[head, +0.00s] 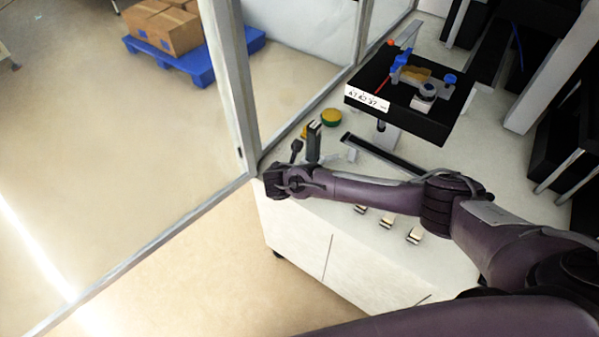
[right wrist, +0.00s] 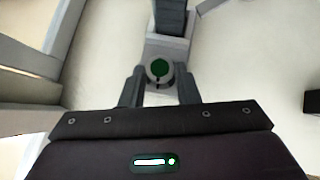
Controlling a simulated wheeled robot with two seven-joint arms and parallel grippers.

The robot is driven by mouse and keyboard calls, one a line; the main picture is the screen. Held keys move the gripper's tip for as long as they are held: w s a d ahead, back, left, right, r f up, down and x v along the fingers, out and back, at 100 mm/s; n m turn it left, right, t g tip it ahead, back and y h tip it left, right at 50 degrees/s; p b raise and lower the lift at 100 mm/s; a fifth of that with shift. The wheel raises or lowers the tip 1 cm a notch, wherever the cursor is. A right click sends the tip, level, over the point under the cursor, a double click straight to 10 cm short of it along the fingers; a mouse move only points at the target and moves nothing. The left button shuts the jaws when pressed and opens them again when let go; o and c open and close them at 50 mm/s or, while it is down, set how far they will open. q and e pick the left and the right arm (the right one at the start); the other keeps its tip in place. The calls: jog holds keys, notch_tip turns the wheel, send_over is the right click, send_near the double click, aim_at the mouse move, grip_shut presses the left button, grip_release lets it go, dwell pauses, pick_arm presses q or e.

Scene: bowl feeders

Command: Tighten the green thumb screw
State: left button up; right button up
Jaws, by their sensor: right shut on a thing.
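The green thumb screw (right wrist: 159,67) shows in the right wrist view as a round green top on a grey knob or collar. My right gripper (right wrist: 160,77) has one dark finger on each side of it and is shut on it. The screw sits at a light grey block (right wrist: 168,45) in front of a dark upright post. In the head view my right arm reaches across the white bench to its left front corner, and my right wrist hides the screw there. The dark post (head: 314,142) rises just behind the wrist. My left gripper is in neither view.
A green and yellow round button (head: 331,117) is behind the post. A black platform (head: 432,126) with blue and orange parts stands at the back right. Several small metal pieces (head: 387,221) lie near the front edge. A frame post (head: 232,85) stands close to the bench's left corner.

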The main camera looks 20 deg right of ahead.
jog(key=shift+w+m, duration=0.15)
jog(key=shift+m, duration=0.15)
jog(key=o, duration=0.7)
jog(key=v, duration=0.7)
jog(key=shift+a+r, duration=0.25)
jog(key=shift+s, duration=0.2)
